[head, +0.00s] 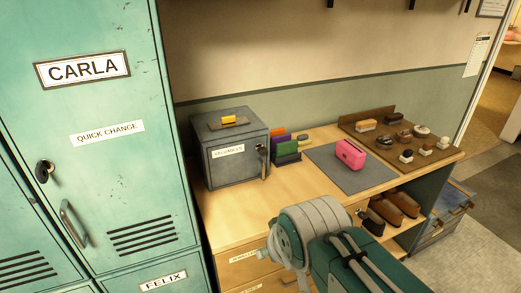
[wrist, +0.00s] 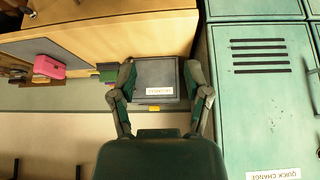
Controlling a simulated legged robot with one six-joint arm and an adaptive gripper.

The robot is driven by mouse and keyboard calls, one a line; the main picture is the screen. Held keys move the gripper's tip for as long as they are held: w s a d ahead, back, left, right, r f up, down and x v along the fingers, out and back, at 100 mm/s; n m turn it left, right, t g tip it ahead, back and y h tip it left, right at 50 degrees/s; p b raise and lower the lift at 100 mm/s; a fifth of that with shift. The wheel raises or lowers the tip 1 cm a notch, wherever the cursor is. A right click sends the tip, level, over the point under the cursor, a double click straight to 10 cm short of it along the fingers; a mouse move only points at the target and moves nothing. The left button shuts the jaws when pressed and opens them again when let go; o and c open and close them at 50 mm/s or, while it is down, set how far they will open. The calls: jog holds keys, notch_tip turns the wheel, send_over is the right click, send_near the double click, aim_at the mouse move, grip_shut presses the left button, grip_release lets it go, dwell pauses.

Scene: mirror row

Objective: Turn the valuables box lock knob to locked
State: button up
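The grey valuables box (head: 235,165) stands on the wooden bench against the wall, with a white "VALUABLES" label on its front and a yellow item on top. A small dark lock knob (head: 261,148) sits at the right of its front, with a brass-coloured piece hanging below. Its exact turn is too small to tell. The upside-down wrist view shows the box (wrist: 156,78) between the fingers of my gripper (wrist: 159,68), at a distance. My gripper is open and empty. In the head view my arm is at the bottom centre and my fingers are not visible.
Green lockers (head: 115,130) stand close on the left of the bench. Coloured upright items (head: 286,148), a pink object (head: 350,154) on a grey mat and a brown tray (head: 372,112) of small items lie right of the box. The bench front (head: 222,225) is clear.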

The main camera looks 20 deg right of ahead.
jog(key=w+d+f+t+h, duration=0.1)
jog(key=w+d+t, duration=0.3)
jog(key=w, duration=0.7)
jog(key=w+d+t+h, duration=0.15)
jog(key=w+d, duration=0.35)
jog(key=w, duration=0.6)
jog(key=t+y, duration=0.4)
jog(key=t, duration=0.2)
send_near(264, 152)
jog(key=shift+n+h, duration=0.25)
jog(key=shift+n, duration=0.05)
jog(key=w, duration=1.1)
jog(key=shift+w+a+f, duration=0.1)
jog(key=shift+w+a, duration=0.15)
jog(key=shift+a, duration=0.05)
grip_shut()
